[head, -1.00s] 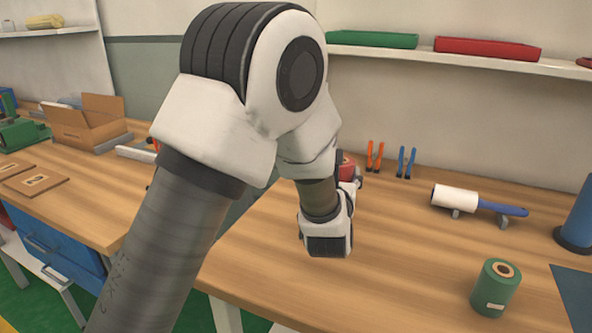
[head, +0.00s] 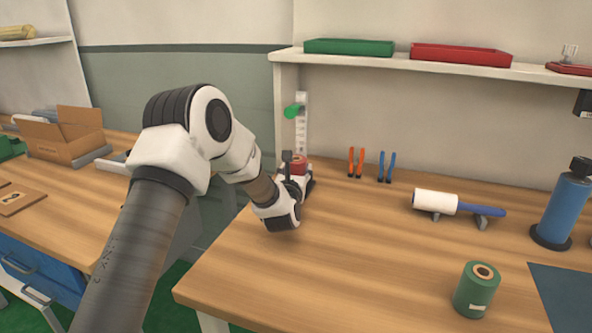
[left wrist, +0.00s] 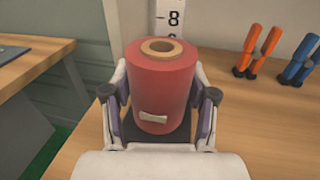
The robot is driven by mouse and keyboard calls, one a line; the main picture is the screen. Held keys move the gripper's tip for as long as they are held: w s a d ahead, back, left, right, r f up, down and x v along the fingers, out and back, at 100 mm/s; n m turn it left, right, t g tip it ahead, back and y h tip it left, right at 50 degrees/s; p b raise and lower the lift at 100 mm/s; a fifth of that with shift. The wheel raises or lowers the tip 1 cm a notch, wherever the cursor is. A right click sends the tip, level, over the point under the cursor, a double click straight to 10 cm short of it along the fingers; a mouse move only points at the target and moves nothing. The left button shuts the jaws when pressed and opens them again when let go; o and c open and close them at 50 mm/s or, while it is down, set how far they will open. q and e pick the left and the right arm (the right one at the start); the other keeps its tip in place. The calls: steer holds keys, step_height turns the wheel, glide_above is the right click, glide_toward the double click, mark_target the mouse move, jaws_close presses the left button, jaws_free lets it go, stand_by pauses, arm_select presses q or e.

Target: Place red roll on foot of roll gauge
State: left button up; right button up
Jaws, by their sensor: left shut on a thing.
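The red roll (head: 299,164) stands upright in my left gripper (head: 296,177) at the back left of the workbench. In the left wrist view, the roll (left wrist: 160,85) has a tan core, a small white label, and a finger of my gripper (left wrist: 159,95) on each side. The gripper is shut on it. The roll gauge (head: 302,125) is a white marked upright with a green part, right behind the roll; its scale (left wrist: 172,18) shows an 8. The gauge's foot is hidden or unclear, so I cannot tell whether the roll touches it. My right gripper is out of view.
Orange pliers (head: 355,162) and blue pliers (head: 387,166) stand right of the roll. A lint roller (head: 436,203), a green roll (head: 476,290) and a blue cylinder (head: 564,208) are farther right. The bench middle is clear. A shelf (head: 420,66) runs above.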

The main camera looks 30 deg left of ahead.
arm_select(q)
steer(key=shift+f+b, duration=0.1)
steer(key=shift+b, duration=0.2)
steer(key=o, duration=1.4)
steer(key=shift+c, duration=0.2)
steer(key=shift+p, duration=0.3)
steer(key=shift+s+d, duration=0.2)
steer(key=shift+s, duration=0.1)
steer(key=b+v, duration=0.1)
steer(key=v, duration=1)
steer(key=shift+s+b, duration=0.2)
steer(key=shift+b, duration=0.1)
